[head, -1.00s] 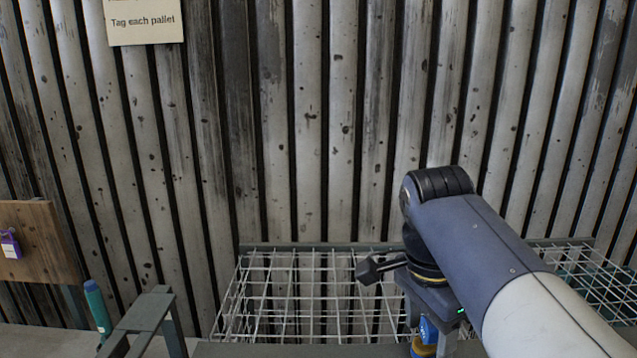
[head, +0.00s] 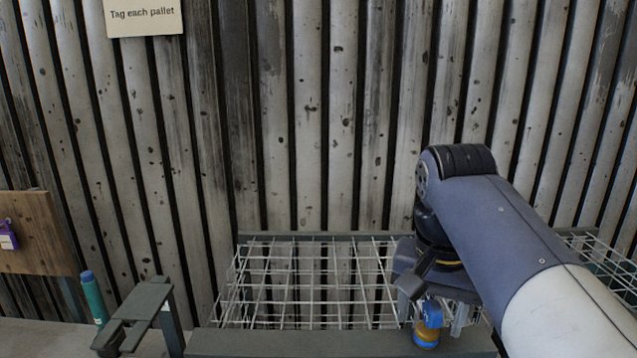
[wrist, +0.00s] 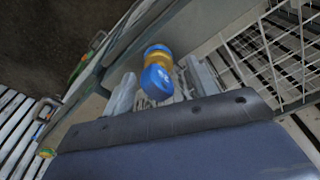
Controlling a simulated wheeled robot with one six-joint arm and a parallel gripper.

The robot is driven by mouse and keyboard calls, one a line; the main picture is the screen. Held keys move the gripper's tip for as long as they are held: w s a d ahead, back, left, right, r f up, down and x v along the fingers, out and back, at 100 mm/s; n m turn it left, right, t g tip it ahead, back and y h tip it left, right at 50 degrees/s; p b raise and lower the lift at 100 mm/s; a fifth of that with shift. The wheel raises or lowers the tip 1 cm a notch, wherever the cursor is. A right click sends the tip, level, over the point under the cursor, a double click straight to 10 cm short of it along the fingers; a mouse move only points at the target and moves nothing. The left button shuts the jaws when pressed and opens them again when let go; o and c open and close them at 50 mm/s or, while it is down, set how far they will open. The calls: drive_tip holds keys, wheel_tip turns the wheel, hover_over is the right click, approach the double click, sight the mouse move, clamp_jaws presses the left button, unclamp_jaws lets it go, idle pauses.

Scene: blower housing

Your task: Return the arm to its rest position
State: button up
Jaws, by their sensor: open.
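My gripper (head: 432,318) points down at the right of the head view, below my bent arm. Its two grey fingers are apart, and they also show in the wrist view (wrist: 160,88). A blue and yellow object (head: 427,328) shows between the fingers in the head view, near the dark front rail. In the wrist view the blue and yellow object (wrist: 158,75) lies between and beyond the fingertips, with gaps at its sides. I cannot tell whether it stands on the rail.
A white wire basket (head: 300,285) is behind the dark rail (head: 290,342). A grey stand (head: 145,305), a teal bottle-like object (head: 94,298) and a wooden board with a purple padlock (head: 8,236) are at left. The slatted wall (head: 310,120) rises behind.

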drive_tip(key=n+b, duration=0.1)
drive_tip(key=n, duration=0.3)
drive_tip(key=shift+n+y+b, duration=0.3)
drive_tip(key=shift+n, duration=0.1)
drive_tip(key=shift+r, duration=0.55)
drive_tip(key=shift+s, duration=0.1)
